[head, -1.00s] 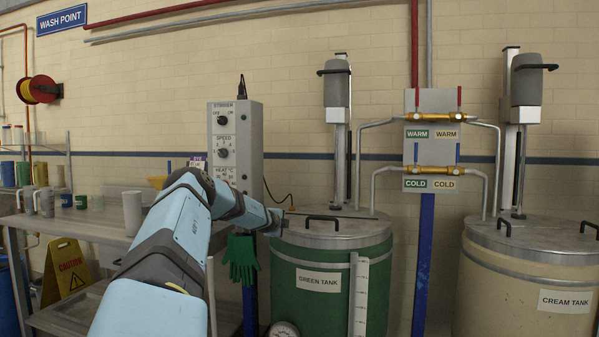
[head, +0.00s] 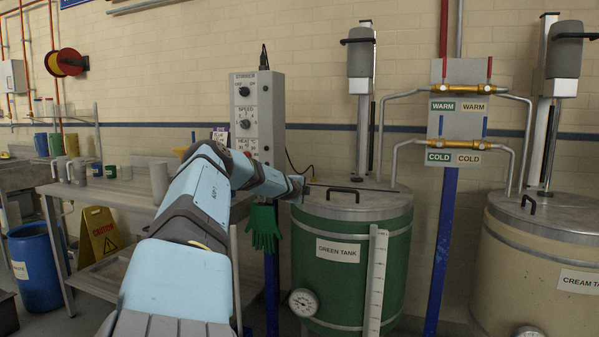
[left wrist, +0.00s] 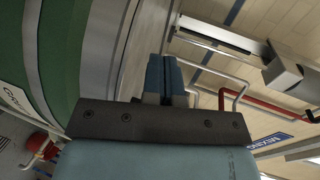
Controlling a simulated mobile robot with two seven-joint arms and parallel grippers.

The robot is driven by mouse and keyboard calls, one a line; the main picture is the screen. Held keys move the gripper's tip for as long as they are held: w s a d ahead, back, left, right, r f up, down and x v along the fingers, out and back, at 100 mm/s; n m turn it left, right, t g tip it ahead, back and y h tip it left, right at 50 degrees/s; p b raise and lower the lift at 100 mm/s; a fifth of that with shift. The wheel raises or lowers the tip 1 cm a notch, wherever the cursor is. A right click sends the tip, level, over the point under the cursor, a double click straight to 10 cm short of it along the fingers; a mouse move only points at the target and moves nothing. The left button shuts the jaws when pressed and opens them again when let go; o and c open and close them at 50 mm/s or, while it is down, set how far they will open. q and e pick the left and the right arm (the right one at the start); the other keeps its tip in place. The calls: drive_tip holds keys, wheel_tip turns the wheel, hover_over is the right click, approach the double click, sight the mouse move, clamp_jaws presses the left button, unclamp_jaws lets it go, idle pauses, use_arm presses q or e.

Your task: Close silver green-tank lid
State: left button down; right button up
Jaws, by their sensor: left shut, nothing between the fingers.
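The green tank (head: 327,268) stands right of the middle in the head view, with its label on the front. Its silver lid (head: 345,207) appears to lie flat on top, with a black handle (head: 343,191) on it. My left gripper (head: 303,187) is at the lid's left edge, left of the handle. Whether it touches the lid I cannot tell. In the left wrist view its blue fingers (left wrist: 165,75) are together and empty, beside the silver lid rim (left wrist: 110,30) and the green tank wall (left wrist: 58,50). My right gripper is in no view.
A grey control box (head: 258,115) stands on the wall side behind my left arm. A mixer column (head: 361,100) rises behind the green tank. Valve pipes (head: 465,120) and the cream tank (head: 530,270) are to the right. A metal bench (head: 110,190) is at the left.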

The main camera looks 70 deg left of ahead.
use_arm(q)
drive_tip(key=r+p+v, duration=0.2)
drive_tip(key=p+v, duration=0.2)
drive_tip(key=v, duration=0.6)
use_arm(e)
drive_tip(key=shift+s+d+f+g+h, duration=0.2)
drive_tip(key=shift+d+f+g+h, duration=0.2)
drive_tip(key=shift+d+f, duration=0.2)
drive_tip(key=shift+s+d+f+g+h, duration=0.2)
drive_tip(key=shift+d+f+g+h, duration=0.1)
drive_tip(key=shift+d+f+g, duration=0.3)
use_arm(q)
drive_tip(key=shift+r, duration=0.1)
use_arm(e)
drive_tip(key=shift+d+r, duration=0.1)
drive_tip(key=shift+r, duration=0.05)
